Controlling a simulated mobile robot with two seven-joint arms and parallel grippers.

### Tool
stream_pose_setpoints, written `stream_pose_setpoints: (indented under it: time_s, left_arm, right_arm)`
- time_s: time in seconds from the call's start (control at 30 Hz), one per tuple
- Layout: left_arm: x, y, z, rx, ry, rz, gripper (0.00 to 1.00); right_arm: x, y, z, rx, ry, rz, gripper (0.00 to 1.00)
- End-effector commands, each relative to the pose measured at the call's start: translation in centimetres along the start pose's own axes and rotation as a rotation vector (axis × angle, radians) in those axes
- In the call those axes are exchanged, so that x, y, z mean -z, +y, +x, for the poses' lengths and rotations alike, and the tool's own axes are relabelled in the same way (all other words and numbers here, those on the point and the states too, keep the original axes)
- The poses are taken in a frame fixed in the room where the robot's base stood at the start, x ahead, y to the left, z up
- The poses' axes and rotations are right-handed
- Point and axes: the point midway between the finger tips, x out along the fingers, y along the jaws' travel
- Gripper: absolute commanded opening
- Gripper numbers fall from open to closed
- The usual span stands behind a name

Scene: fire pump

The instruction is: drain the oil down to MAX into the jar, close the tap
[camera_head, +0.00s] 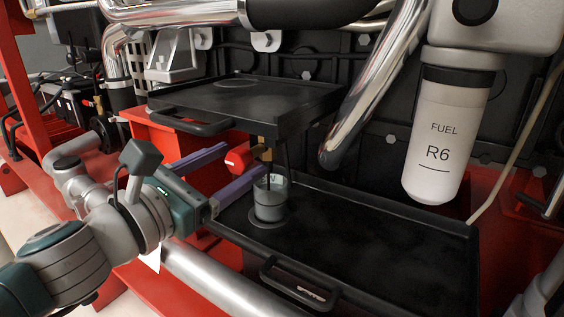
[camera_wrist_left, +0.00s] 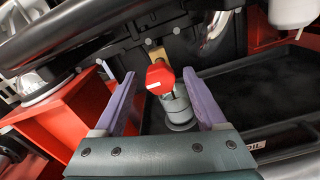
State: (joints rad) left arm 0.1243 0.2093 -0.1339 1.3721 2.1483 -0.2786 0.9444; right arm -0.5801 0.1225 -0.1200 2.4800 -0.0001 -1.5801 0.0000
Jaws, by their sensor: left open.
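The tap has a red handle (camera_head: 237,158) and a brass body (camera_head: 266,158) below the front of the upper black tray. In the left wrist view the red handle (camera_wrist_left: 160,77) shows between the fingertips, with the brass piece (camera_wrist_left: 155,52) behind it. My left gripper (camera_head: 244,161) is open, its two purple fingers pointing at the handle; I cannot tell whether they touch it. A small jar (camera_head: 269,203) with grey-dark contents stands upright under the tap on the lower tray (camera_head: 380,235). Whether oil is running is unclear. My right gripper is out of view.
The upper black tray (camera_head: 300,92) overhangs the tap. A white FUEL filter (camera_head: 440,140) and chrome pipes (camera_head: 375,85) are at the right and above. The lower tray has a front handle (camera_head: 300,288) and is bare right of the jar. Red frame parts (camera_head: 165,135) lie left.

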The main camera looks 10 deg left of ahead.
Motion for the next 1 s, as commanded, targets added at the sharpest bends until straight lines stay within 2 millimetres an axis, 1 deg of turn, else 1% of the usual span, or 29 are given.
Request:
stream_pose_setpoints:
  time_s: [0.27, 0.9, 0.93, 1.0]
  left_arm:
    - [-0.02, 0.02, 0.16, 0.000, 0.001, 0.001, 0.73]
    - [-0.01, 0.01, 0.13, 0.000, 0.001, 0.001, 0.01]
    - [-0.01, 0.01, 0.13, 0.000, 0.001, 0.001, 0.00]
    - [-0.01, 0.01, 0.13, 0.000, 0.001, 0.001, 0.00]
  right_arm:
    - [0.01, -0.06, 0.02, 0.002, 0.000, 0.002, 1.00]
    - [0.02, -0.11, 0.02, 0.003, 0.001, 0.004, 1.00]
    - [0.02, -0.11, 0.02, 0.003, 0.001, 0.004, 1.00]
    - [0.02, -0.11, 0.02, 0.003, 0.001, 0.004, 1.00]
